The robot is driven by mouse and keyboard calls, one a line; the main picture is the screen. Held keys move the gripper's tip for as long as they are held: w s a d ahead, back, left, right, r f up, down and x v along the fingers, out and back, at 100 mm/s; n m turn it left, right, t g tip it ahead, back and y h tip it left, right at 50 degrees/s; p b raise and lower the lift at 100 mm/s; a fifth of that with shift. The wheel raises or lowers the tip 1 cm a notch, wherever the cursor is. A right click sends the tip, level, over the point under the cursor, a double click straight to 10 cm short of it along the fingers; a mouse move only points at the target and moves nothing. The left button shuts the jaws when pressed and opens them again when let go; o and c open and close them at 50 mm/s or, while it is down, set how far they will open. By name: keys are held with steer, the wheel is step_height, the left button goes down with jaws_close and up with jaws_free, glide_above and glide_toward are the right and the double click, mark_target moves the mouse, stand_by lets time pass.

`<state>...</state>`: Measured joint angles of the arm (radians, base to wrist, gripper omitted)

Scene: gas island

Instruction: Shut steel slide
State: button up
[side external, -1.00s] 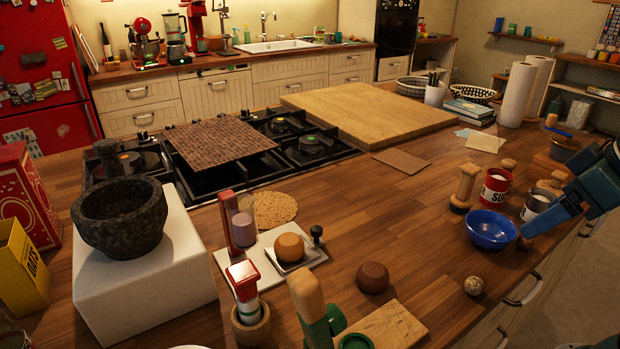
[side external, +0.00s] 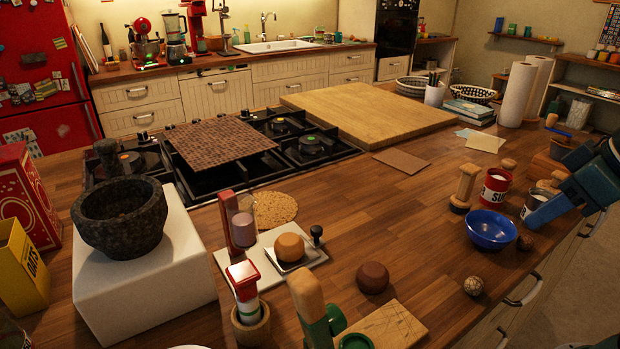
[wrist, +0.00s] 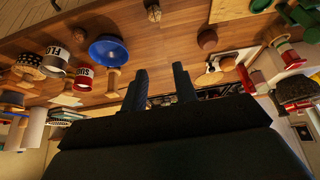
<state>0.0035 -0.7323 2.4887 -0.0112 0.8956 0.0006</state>
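A pale steel plate (side external: 268,262) lies on the wooden counter, with a smaller square piece under a tan ball (side external: 290,247) and a black knob (side external: 316,235) at its right corner. I take this to be the steel slide; how far it is open I cannot tell. In the wrist view the plate (wrist: 226,68) shows small, right of the fingers. My gripper (side external: 536,222) is at the right counter edge, beside the blue bowl and far from the plate. In the wrist view its two dark fingers (wrist: 160,88) are apart with nothing between them.
The blue bowl (side external: 491,230), a red sugar tin (side external: 496,187) and a wooden post (side external: 465,188) stand near my gripper. A brown ball (side external: 373,278) and a red-topped shaker (side external: 245,287) flank the plate. Counter between bowl and plate is mostly clear.

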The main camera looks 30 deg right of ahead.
steer(key=shift+w+a+r, duration=0.1)
steer(key=shift+w+a, duration=0.05)
steer(key=shift+w, duration=0.3)
steer(key=c, duration=0.3)
steer(key=shift+n+g+y, duration=0.3)
steer(key=shift+n+y, duration=0.3)
steer(key=shift+y, duration=0.1)
steer(key=w, duration=0.2)
steer(key=w+a, duration=0.1)
steer(key=w, duration=0.2)
steer(key=w+a+r, duration=0.1)
steer(key=w, duration=0.1)
steer(key=shift+w, duration=0.35)
jaws_close()
steer(key=w+a+f+n+y, duration=0.1)
steer(key=w+f, duration=0.3)
steer(key=w, duration=0.6)
steer(key=w+a+f+g+y, duration=0.1)
steer(key=w+f+y, duration=0.2)
steer(key=w, duration=0.7)
steer(key=shift+w+f+n+y, duration=0.3)
steer(key=shift+f+n, duration=0.1)
steer(key=shift+f, duration=0.2)
